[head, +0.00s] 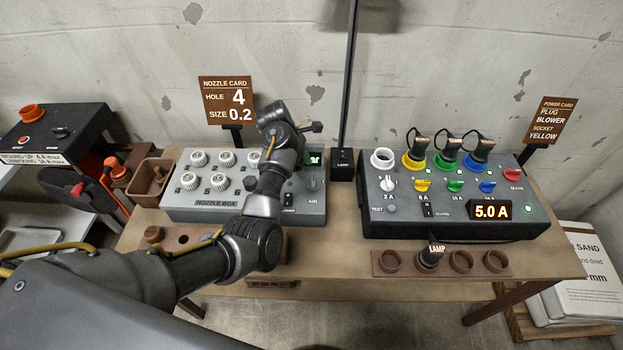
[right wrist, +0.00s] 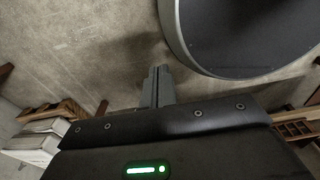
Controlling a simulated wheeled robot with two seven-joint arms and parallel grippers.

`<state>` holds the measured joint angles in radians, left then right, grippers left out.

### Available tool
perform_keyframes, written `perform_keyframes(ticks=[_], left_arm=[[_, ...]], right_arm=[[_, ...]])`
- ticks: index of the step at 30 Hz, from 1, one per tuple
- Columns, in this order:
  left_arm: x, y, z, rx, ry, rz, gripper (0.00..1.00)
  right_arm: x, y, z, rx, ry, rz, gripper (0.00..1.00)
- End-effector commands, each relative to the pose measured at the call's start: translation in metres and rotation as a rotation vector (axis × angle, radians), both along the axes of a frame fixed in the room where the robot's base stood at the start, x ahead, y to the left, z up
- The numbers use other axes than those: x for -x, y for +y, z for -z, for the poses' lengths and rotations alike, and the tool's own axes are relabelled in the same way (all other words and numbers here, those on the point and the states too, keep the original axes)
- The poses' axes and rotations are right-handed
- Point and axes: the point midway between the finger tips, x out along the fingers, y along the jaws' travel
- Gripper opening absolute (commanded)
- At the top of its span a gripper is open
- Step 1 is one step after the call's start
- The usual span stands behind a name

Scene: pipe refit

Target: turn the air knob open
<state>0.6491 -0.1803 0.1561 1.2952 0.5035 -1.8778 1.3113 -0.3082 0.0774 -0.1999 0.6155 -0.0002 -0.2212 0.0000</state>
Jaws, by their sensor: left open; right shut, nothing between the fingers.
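The nozzle box (head: 243,214) is a grey box at the left of the table, with several white round nozzle caps on top. Its air knob (head: 313,184) is a dark grey knob at the right end, above the label AIR. A small green display (head: 315,158) is lit behind it. My left gripper (head: 314,127) is open above the back right of the box, apart from the knob. My left arm hides part of the box's middle and right side. In the right wrist view my right gripper (right wrist: 157,84) is shut and empty, over the floor.
The power box (head: 455,226) with several coloured plugs and knobs stands at the right, its display reading 5.0 A. A lamp plug (head: 431,257) stands in the rack (head: 412,267) at the front. A dark pole (head: 350,80) rises between the boxes. Nozzle card (head: 227,101) stands behind.

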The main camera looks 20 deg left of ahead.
Motion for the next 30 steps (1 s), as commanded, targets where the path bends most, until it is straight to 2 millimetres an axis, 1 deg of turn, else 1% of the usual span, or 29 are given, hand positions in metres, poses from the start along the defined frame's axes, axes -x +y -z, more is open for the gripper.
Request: perform_keyframes(ticks=[3,6,9,14,21,23,30], left_arm=[[-0.001,-0.007,0.019,0.002,0.003,-0.003,0.64],[-0.003,-0.011,0.033,0.0,0.003,-0.003,0.64],[-0.004,-0.015,0.042,-0.001,0.002,-0.004,0.64],[-0.004,-0.018,0.049,-0.001,0.0,-0.003,0.64],[-0.005,-0.017,0.049,-0.001,-0.001,-0.005,0.64],[-0.005,-0.017,0.049,-0.001,-0.001,-0.005,0.57],[-0.004,-0.017,0.049,-0.001,0.0,-0.004,0.26]], right_arm=[[-0.008,-0.001,-0.003,0.001,-0.011,0.0,0.0],[-0.013,-0.001,-0.004,0.001,-0.019,-0.001,0.0],[-0.013,-0.001,-0.004,0.001,-0.019,-0.001,0.0],[-0.011,-0.001,-0.004,0.001,-0.016,-0.001,0.0],[-0.011,-0.002,-0.004,0.002,-0.016,-0.001,0.0],[-0.01,-0.002,-0.004,0.002,-0.015,-0.001,0.0],[-0.009,-0.002,-0.004,0.002,-0.014,-0.001,0.0]])
